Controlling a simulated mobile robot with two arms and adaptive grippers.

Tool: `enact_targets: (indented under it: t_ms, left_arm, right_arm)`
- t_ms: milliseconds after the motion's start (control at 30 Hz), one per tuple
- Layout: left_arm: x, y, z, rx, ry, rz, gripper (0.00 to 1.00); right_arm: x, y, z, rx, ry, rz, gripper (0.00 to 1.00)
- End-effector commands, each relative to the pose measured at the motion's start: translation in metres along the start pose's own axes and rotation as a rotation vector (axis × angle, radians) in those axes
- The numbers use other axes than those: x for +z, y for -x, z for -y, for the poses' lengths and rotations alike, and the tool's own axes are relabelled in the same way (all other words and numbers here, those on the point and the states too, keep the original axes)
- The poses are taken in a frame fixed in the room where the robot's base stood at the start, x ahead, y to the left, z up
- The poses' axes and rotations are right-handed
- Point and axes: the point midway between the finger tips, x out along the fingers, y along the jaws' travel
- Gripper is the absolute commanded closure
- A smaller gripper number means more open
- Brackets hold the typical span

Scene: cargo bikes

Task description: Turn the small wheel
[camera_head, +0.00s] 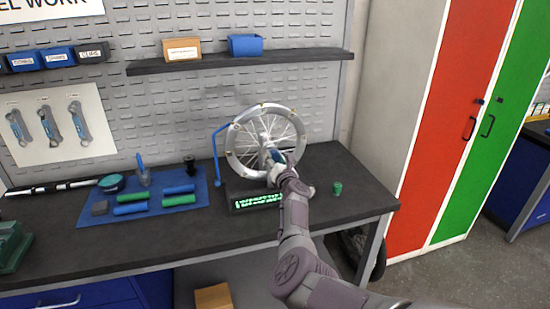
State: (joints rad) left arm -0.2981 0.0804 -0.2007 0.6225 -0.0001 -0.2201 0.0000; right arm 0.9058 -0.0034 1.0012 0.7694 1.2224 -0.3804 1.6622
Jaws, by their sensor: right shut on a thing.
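A small spoked wheel (233,141) with a silver rim stands upright in a stand on the dark workbench. A blue upright arm (215,150) of the stand rises beside its left side. My right arm reaches in from the lower right, and my right gripper (275,157) is at the lower middle of the wheel. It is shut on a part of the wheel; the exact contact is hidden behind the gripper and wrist. A black base with green lettering (257,201) sits below the wheel. My left gripper is not in view.
A blue mat (100,214) with blue and green cylinders and small tools lies left of the wheel on the workbench (225,235). A small green cup (337,188) stands right of it. A shelf (230,61) hangs above. Red and green cabinets (440,130) stand at the right.

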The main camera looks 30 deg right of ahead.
Motion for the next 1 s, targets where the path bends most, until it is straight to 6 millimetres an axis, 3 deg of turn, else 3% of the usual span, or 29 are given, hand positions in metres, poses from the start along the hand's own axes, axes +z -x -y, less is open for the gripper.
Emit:
enact_targets:
  t_ms: [733,767,900,1000]
  left_arm:
    - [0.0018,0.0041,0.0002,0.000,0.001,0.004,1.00]
    - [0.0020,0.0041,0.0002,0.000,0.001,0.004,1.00]
    - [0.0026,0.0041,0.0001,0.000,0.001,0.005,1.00]
    - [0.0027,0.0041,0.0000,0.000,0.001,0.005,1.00]
  right_arm:
    - [-0.0005,0.0000,0.0000,0.000,-0.085,-0.001,1.00]
    - [-0.0005,0.0000,0.0000,0.000,-0.084,-0.001,0.48]
    - [-0.0005,0.0000,0.0000,0.000,-0.084,-0.001,0.28]
    - [-0.0005,0.0000,0.0000,0.000,-0.084,-0.001,0.28]
